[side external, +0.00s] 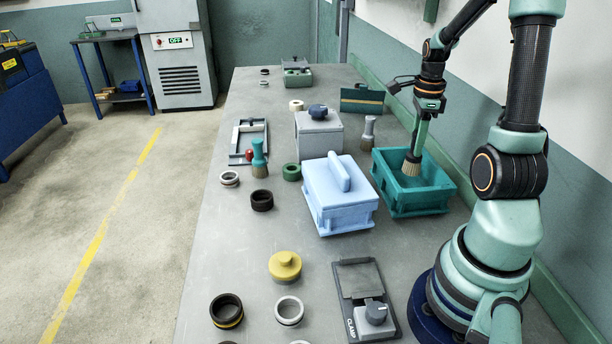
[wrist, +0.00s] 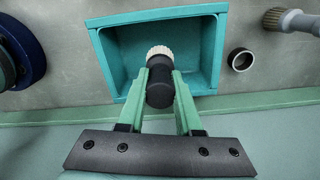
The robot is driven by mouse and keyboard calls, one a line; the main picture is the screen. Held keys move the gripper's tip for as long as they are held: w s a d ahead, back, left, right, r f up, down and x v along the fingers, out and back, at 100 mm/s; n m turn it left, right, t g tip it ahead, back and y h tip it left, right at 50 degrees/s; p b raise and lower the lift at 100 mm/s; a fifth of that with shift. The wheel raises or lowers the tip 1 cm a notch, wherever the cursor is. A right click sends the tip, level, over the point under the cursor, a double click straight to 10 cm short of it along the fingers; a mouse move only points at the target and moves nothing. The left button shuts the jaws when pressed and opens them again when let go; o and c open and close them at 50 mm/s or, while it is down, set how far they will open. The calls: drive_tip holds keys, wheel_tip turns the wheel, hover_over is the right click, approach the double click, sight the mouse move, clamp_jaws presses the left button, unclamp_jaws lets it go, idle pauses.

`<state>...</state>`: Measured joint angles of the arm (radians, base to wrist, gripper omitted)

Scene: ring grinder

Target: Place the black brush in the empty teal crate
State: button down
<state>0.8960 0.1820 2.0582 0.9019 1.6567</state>
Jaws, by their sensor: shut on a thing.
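The black brush (wrist: 160,82) is between my gripper's fingers in the wrist view, with its pale bristles pointing away from me. In the side view only its bristles (side external: 411,166) show clearly, pointing down inside the opening of the teal crate. The teal crate (side external: 425,207) stands open on the bench in front of my base; it also shows in the wrist view (wrist: 104,60), with nothing else visible in it. My gripper (side external: 416,150) is shut on the brush above the crate. I cannot tell whether the bristles touch the crate floor.
A light blue lidded crate (side external: 341,206) stands close to the left of the teal crate. A grey brush (side external: 368,133) stands behind it and a teal brush (side external: 259,160) stands farther left. A grey box (side external: 318,137), a clamp (side external: 365,305) and several rings are on the bench.

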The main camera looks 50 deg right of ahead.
sight(413, 161)
drive_tip(key=shift+f, duration=2.8)
drive_tip(key=shift+f, duration=0.15)
drive_tip(key=c, duration=0.6)
unclamp_jaws()
